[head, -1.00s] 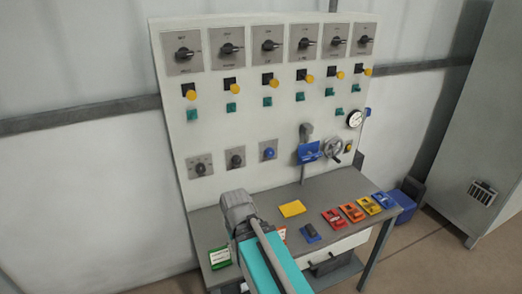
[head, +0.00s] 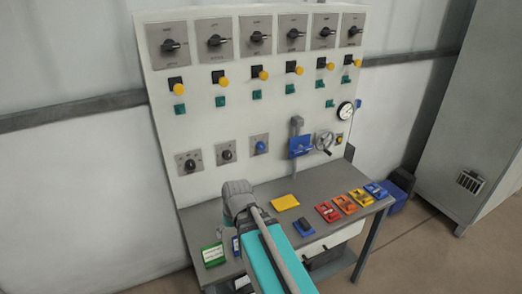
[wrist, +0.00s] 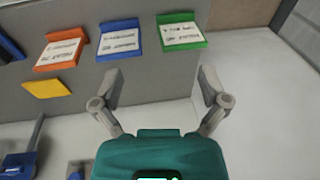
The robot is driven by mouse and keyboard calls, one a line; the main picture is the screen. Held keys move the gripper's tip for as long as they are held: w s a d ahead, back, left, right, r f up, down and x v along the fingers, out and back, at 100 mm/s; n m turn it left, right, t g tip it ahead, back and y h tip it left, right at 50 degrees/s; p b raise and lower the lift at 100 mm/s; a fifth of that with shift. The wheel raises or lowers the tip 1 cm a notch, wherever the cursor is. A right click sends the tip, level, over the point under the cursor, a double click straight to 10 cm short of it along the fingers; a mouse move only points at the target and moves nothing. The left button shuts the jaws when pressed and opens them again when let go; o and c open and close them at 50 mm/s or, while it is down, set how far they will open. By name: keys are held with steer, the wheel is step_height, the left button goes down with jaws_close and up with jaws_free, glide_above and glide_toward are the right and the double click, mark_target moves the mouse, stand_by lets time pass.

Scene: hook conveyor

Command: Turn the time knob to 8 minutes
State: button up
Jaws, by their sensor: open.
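The lower row of the white panel holds three small knobs in the head view: a black knob at left (head: 190,164), a black knob in the middle (head: 226,155) and a blue knob at right (head: 260,146). Their labels are too small to read, so I cannot tell which is the time knob or its setting. My gripper (wrist: 160,80) is open and empty in the wrist view, its fingers spread above the grey bench and pale panel. No knob is between the fingers.
The grey bench (head: 330,188) carries a yellow plate (head: 286,202), a green card holder (head: 213,255) and several red, orange and blue holders. A blue bracket (head: 300,146) and handwheel (head: 323,141) stick out right of the knobs. A grey cabinet (head: 470,110) stands at right.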

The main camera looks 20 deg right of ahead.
steer(key=w+d+f+t+y+b, duration=0.2)
steer(key=w+t+y+b, duration=0.25)
steer(key=w, duration=0.65)
steer(key=m+t+h+b, duration=0.6)
steer(key=m+t+b, duration=0.35)
steer(key=t, duration=0.25)
glide_toward(263, 147)
steer(key=s, duration=0.3)
steer(key=shift+f+n+y+b, duration=0.2)
steer(key=shift+n+y+b, duration=0.05)
steer(key=shift+n+b, duration=0.1)
steer(key=shift+w, duration=0.1)
steer(key=shift+w+a, duration=0.15)
steer(key=shift+w, duration=6.65)
